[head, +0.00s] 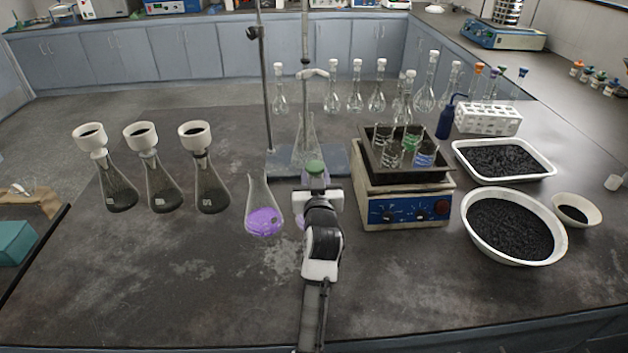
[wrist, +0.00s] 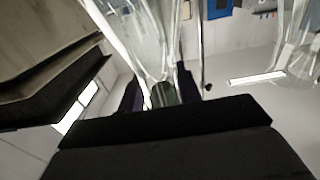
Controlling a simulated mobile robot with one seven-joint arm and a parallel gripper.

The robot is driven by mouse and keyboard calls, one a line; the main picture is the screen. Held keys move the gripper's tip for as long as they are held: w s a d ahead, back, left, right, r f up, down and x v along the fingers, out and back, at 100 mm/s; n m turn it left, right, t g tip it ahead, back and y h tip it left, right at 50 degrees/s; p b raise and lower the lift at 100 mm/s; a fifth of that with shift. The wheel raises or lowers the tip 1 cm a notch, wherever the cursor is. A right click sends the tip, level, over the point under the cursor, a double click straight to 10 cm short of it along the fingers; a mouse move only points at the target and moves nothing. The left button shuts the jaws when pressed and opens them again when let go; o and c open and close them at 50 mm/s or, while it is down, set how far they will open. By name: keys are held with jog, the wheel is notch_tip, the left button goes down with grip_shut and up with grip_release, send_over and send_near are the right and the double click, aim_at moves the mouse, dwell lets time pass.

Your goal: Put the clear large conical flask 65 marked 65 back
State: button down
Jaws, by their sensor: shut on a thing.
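A clear, empty conical flask (head: 305,139) stands out upright just beyond my gripper in the head view, in front of the retort stand. My gripper (head: 314,178) is at its lower part, and my wrist hides some of it. In the wrist view, clear glass (wrist: 160,40) rises from between the two dark fingers (wrist: 162,92), and my gripper is shut on it. A dark green piece shows between the fingers. I cannot read a 65 mark. Whether the flask's base touches anything is hidden.
A flask with purple liquid (head: 264,211) stands close left of my arm. A blue-fronted hot plate (head: 404,212) with a tray of beakers is close right. The retort stand base (head: 281,163) is behind. Three funnel-topped flasks (head: 162,184) stand left. The front left bench is clear.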

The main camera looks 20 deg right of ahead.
jog(key=shift+s+r, duration=0.1)
jog(key=shift+r, duration=0.1)
jog(key=shift+f, duration=0.2)
jog(key=c, duration=1)
grip_release()
jog(key=shift+o, duration=0.2)
jog(key=shift+r, duration=0.1)
jog(key=b+v, duration=0.3)
jog(key=v, duration=0.9)
jog(key=shift+r, duration=0.1)
